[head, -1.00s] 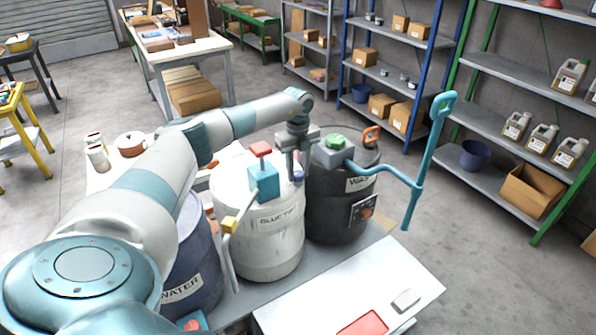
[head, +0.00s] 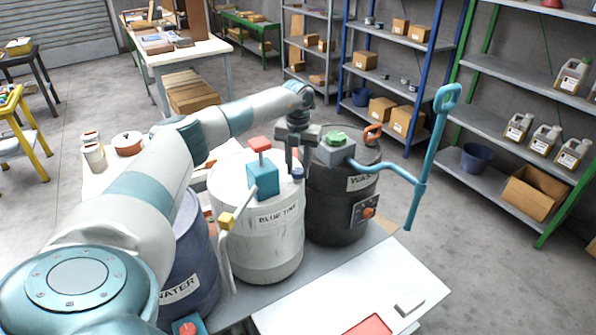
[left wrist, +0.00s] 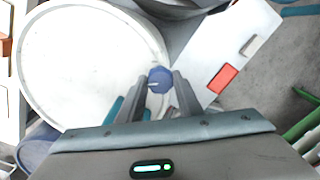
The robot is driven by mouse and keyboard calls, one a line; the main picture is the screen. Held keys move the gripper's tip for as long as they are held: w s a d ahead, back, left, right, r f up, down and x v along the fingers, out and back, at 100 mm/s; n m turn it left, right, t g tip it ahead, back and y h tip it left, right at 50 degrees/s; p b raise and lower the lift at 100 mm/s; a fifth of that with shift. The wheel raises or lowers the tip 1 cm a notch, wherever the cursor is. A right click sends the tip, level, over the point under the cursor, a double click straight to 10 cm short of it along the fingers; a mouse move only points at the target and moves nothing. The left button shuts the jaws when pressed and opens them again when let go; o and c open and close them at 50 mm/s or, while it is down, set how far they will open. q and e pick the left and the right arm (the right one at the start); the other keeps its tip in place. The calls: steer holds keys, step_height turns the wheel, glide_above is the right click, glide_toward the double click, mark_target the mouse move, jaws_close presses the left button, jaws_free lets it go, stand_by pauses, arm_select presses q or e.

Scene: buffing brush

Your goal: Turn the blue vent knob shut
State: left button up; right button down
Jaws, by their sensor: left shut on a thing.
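The blue vent knob (head: 298,174) sits on top of the white drum (head: 256,235), near its right rim beside the black drum. My left gripper (head: 296,160) points down from above and its fingers are closed about the knob. In the left wrist view the round knob (left wrist: 160,77) lies between the two fingertips, with a thin pale mark on its left side. The fingers hide part of the knob's sides. My right gripper is in neither view.
A teal block with a red top (head: 262,175) stands on the white drum. The black drum (head: 338,205) carries a grey box with a green knob (head: 337,143) and a blue arm with a tall handle (head: 432,155). A blue drum stands left, under my arm.

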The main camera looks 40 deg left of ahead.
arm_select(q)
steer(key=m+b, duration=0.1)
steer(key=m, duration=0.3)
steer(key=shift+m, duration=0.3)
steer(key=shift+m+b, duration=0.65)
steer(key=shift+m, duration=0.95)
steer(key=o, duration=1)
steer(key=shift+o, duration=0.2)
steer(key=shift+r, duration=0.15)
